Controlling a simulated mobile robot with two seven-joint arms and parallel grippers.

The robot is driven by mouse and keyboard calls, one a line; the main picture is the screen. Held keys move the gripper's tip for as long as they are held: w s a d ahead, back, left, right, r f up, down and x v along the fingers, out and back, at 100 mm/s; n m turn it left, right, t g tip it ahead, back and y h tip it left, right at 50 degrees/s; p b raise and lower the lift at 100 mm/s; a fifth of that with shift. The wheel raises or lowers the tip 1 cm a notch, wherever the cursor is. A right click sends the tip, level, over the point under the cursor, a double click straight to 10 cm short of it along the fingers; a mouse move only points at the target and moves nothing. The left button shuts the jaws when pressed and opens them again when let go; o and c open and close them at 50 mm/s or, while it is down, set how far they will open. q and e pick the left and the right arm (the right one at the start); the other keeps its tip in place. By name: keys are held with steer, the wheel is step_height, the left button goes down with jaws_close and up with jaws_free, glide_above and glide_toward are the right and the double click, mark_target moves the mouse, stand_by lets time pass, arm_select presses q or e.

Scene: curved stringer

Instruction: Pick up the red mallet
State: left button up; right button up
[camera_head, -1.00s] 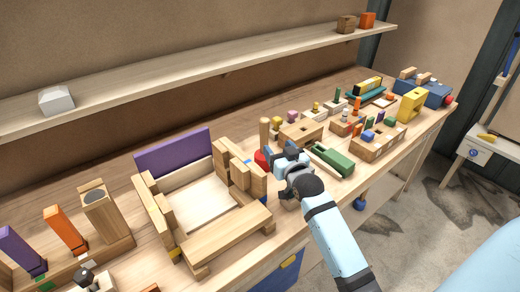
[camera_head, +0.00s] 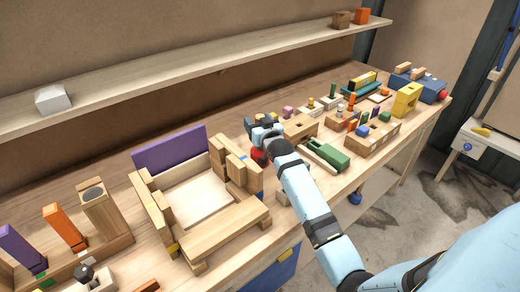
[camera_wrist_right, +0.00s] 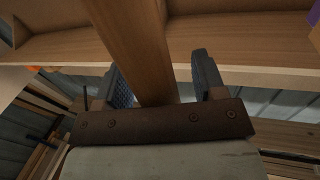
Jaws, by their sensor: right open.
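The red mallet (camera_head: 259,156) stands on the workbench just right of the wooden frame with the purple panel. Its red head is low, partly hidden by my right arm. My right gripper (camera_head: 259,122) is at the mallet's upright wooden handle and hides most of it in the head view. In the right wrist view, a wooden handle (camera_wrist_right: 137,40) passes between the fingers of my right gripper (camera_wrist_right: 157,72). The fingers are open, with a clear gap on the right side of the handle; the left finger is close to it. My left gripper is not in view.
The wooden frame (camera_head: 228,225) stands close left of the mallet. A wooden block (camera_head: 301,127) and a green tool (camera_head: 327,154) lie to the right, with several small toys beyond. A long shelf (camera_head: 190,80) runs along the wall behind.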

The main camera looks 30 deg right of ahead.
jaws_close()
steer(key=shift+r, duration=0.2)
